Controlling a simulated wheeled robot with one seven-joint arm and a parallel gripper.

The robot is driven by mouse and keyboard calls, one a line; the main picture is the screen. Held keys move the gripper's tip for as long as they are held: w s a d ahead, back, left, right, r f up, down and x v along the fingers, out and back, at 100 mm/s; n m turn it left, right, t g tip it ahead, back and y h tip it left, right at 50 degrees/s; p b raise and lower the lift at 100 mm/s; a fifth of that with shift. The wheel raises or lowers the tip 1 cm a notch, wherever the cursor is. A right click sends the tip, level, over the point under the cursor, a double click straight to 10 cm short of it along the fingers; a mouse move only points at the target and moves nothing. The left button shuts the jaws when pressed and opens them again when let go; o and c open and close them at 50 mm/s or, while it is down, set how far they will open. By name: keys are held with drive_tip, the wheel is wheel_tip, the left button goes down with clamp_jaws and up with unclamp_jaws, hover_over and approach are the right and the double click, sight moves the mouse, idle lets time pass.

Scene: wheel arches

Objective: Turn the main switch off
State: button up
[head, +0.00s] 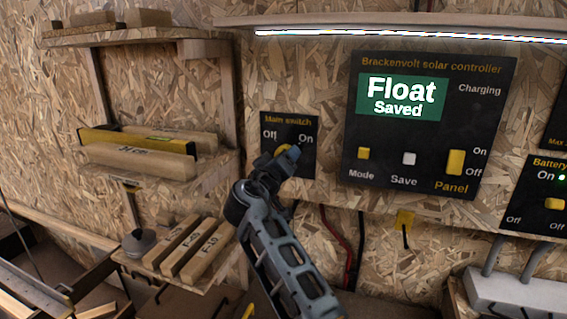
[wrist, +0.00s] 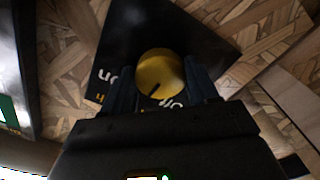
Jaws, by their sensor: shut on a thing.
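The main switch is a yellow rotary knob (wrist: 160,69) on a black panel (head: 303,126) labelled "Main switch", with "Off" at left and "On" at right in the head view. My gripper (head: 281,160) is at this panel and hides most of the knob there. In the wrist view my two dark fingers (wrist: 162,84) stand on either side of the knob, shut on it. The panel appears turned over in that view. The knob's dark mark points down-left, between the "On" and "Off" words.
Right of the switch is the solar controller panel (head: 430,130), its screen (head: 402,97) reading "Float Saved". A battery panel (head: 540,190) is further right. Shelves with labelled wooden blocks (head: 140,160) stand at left. Cables (head: 350,255) hang below.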

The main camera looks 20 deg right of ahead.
drive_tip(key=shift+r+n+p, duration=0.1)
drive_tip(key=shift+n+p, duration=1.5)
drive_tip(key=shift+n, duration=3.3)
drive_tip(key=o, duration=1.1)
drive_tip(key=shift+c, duration=0.2)
drive_tip(key=b+v, duration=0.1)
drive_tip(key=v, duration=0.6)
drive_tip(key=shift+s+a, duration=0.2)
drive_tip(key=shift+s, duration=0.15)
